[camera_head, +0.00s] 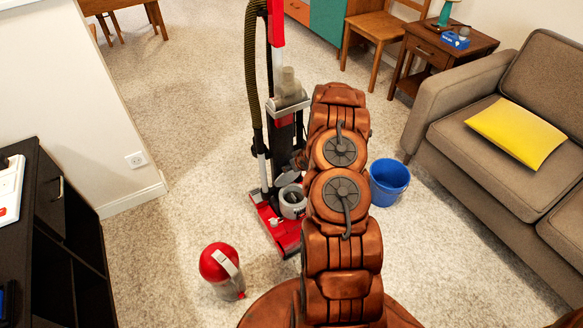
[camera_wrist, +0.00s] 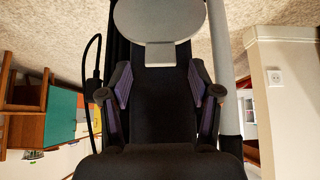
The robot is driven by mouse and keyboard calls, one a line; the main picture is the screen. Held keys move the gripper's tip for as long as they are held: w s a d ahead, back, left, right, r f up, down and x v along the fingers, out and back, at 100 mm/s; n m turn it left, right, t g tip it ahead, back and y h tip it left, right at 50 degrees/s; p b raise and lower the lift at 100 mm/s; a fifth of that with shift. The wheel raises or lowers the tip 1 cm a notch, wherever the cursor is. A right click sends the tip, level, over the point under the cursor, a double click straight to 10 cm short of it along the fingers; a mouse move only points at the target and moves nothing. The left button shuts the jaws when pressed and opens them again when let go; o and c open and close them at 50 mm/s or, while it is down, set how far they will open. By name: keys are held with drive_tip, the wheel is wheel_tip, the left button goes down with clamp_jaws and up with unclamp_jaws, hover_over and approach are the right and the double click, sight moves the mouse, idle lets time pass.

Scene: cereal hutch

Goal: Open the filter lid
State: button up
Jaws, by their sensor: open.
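An upright red and grey vacuum cleaner (camera_head: 277,232) stands on the carpet behind my arm. A light grey round disc with a square tab, which looks like the filter lid (camera_wrist: 159,20), is at the top of the wrist view against the dark vacuum body. I cannot tell whether it is latched. My gripper (camera_wrist: 160,78) is open, its two purple-padded fingers apart on either side below the tab, with nothing between them. In the head view my gripper (camera_head: 296,164) is at the vacuum's middle, partly hidden by my arm. A grey round cup (camera_head: 292,201) sits low on the vacuum.
A red-topped canister (camera_head: 222,270) stands on the floor left of my arm. A blue bucket (camera_head: 389,182) is to the right, near a brown sofa (camera_head: 455,95). A dark cabinet (camera_head: 50,225) is at the left. Carpet between cabinet and vacuum is largely clear.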

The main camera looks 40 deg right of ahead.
drive_tip(key=d+v, duration=0.1)
drive_tip(key=v, duration=0.8)
drive_tip(key=shift+a+r, duration=0.25)
drive_tip(key=shift+a, duration=0.25)
drive_tip(key=shift+s, duration=0.15)
drive_tip(key=s+a+r+g, duration=0.3)
drive_tip(key=s+a+r, duration=0.2)
drive_tip(key=a+r, duration=0.5)
drive_tip(key=s+a+r+g, duration=0.3)
drive_tip(key=s+a+r, duration=0.2)
drive_tip(key=a+r, duration=0.45)
drive_tip(key=s+a+r+n+g, duration=0.1)
drive_tip(key=s+a+r, duration=0.35)
drive_tip(key=s, duration=0.45)
drive_tip(key=s+a+r+g+y, duration=0.1)
drive_tip(key=s+a+r+g, duration=0.1)
drive_tip(key=s+a+r, duration=0.35)
drive_tip(key=s+a+r+n+g, duration=0.1)
drive_tip(key=s+a+r, duration=0.3)
drive_tip(key=s, duration=0.7)
drive_tip(key=s+a+p+v, duration=0.1)
drive_tip(key=s+p+v, duration=0.1)
drive_tip(key=p+v, duration=1.3)
drive_tip(key=shift+r+t, duration=0.4)
